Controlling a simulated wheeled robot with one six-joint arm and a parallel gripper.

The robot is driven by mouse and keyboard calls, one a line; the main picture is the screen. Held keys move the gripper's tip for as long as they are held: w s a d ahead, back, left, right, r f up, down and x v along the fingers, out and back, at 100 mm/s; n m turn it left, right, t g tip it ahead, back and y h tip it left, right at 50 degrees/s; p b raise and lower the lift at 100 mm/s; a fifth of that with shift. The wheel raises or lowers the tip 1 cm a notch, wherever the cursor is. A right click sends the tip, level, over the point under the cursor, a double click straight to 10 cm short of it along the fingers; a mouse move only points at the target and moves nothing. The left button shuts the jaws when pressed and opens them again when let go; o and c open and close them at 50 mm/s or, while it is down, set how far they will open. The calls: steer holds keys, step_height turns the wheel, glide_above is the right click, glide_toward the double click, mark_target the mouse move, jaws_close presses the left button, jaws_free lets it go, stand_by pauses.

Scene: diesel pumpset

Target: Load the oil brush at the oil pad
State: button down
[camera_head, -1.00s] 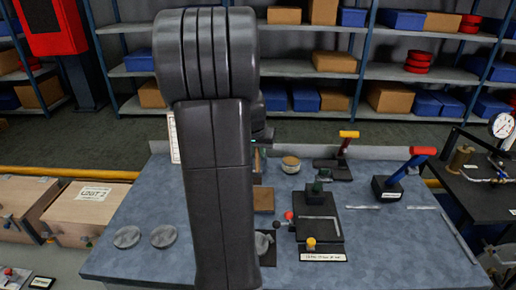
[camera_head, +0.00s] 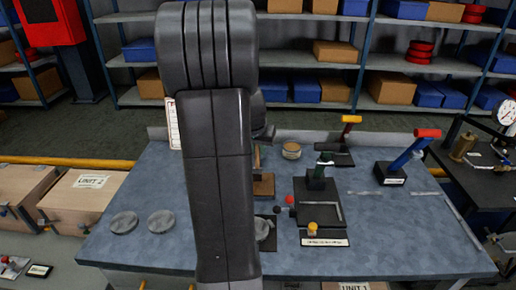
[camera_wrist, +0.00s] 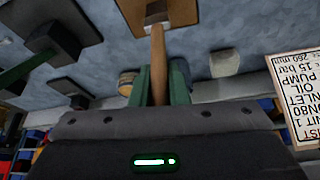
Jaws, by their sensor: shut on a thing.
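The oil brush shows in the wrist view as a wooden handle (camera_wrist: 158,62) between the green fingers of my gripper (camera_wrist: 160,88), which is shut on it. The brush's pale end (camera_wrist: 156,16) lies over a brown block, seemingly the oil pad (camera_wrist: 178,10). I cannot tell whether the brush touches it. In the head view the brown pad (camera_head: 264,186) sits on a dark base just right of my arm. A sliver of the handle (camera_head: 257,157) shows just above it. My gripper is mostly hidden behind my arm there.
Right of the pad stand a black fixture (camera_head: 318,207) with a red knob and a yellow-capped part (camera_head: 312,229). A round tin (camera_head: 291,151) and lever stands with yellow (camera_head: 351,119) and red (camera_head: 427,133) grips are behind. Two grey discs (camera_head: 124,222) lie left on open bench.

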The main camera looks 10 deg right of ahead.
steer(key=shift+f+b, duration=0.55)
steer(key=shift+f, duration=0.05)
stand_by(1.7)
steer(key=shift+r+p, duration=2.55)
steer(key=shift+r, duration=1.05)
steer(key=shift+f, duration=0.1)
